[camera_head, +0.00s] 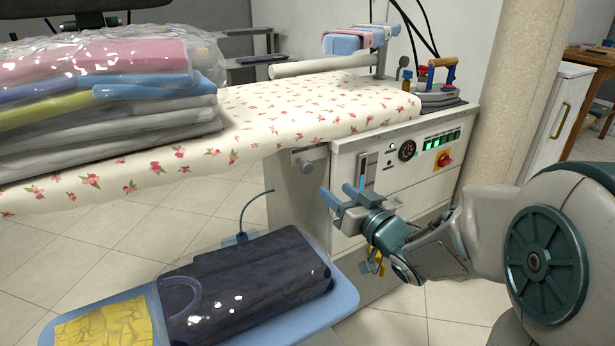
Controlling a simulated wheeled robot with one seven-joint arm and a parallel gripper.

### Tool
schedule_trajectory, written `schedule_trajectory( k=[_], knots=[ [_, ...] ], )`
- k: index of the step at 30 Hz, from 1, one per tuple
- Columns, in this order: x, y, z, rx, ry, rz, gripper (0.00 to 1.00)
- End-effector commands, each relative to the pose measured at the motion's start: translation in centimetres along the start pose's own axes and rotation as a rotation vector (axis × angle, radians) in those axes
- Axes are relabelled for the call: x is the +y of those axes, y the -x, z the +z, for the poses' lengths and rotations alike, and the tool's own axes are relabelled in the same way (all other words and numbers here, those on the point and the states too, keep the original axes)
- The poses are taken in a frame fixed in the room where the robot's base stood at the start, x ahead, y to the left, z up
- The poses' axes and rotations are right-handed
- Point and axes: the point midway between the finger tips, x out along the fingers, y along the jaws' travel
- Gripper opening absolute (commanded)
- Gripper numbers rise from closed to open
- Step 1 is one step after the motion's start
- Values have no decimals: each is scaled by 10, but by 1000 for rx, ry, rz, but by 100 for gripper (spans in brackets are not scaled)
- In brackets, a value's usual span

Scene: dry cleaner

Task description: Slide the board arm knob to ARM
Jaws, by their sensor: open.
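The ironing station's white cabinet (345,160) stands right of centre, its control face toward me. A narrow upright slider panel (362,166) is on the left part of that face; its markings are too small to read. I cannot make out the knob's setting, and the lower end of the panel is close behind my fingers in the picture. My gripper (338,194) has blue fingertips spread apart and empty, in front of the cabinet just below and left of the panel. I cannot tell whether a fingertip touches anything.
The flowered ironing board (270,110) juts left above my gripper, with bagged folded clothes (100,90) on it. An iron (440,85) stands on the cabinet top. A gauge (407,150) and red switch (443,159) are right of the panel. A blue tray (335,300) holds dark bagged clothing below.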

Motion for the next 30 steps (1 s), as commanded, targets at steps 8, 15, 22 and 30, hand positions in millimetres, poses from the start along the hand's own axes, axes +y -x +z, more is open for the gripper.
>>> schedule_trajectory(
  k=[8, 15, 22, 30],
  knots=[
    [0, -48, 3, 0, 0, -3, 48],
    [0, -97, 2, 0, 0, -1, 48],
    [0, -126, 1, -1, 0, 0, 48],
    [0, -134, 0, -1, 0, 1, 48]
  ],
)
